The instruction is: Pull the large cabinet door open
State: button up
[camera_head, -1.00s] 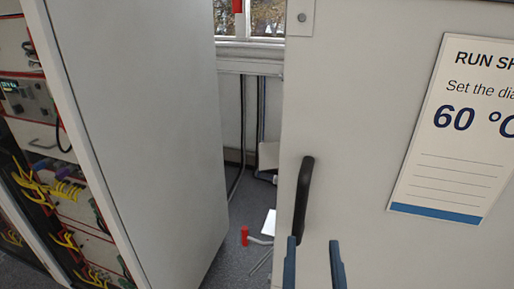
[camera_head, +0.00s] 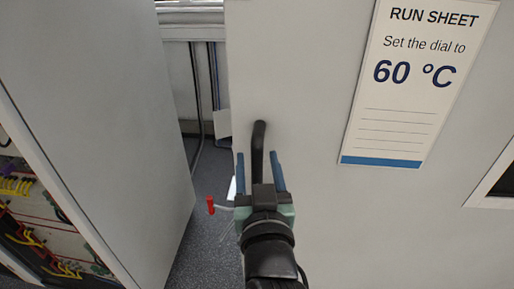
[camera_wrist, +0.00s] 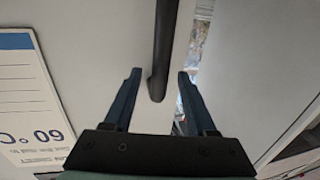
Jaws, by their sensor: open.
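The large cabinet door (camera_head: 300,100) is a pale grey panel filling the middle and right of the head view, and looks shut. Its black vertical bar handle (camera_head: 258,145) is near the door's left edge. My gripper (camera_head: 259,158) is open, with one blue finger on each side of the handle's lower part. In the wrist view the handle (camera_wrist: 163,45) runs down between the two spread fingers of my gripper (camera_wrist: 157,78). The fingers do not appear closed on it. The handle's lower end is partly hidden behind my gripper in the head view.
A run sheet (camera_head: 408,85) reading "60 °C" is on the door. A tall grey cabinet panel (camera_head: 100,110) stands at left, with a rack of yellow cables (camera_head: 30,235) beside it. A narrow floor gap (camera_head: 190,235) lies between, with a red-ended object (camera_head: 211,205).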

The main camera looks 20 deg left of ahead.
jog(key=shift+x, duration=1.05)
grip_shut()
dwell(0.7)
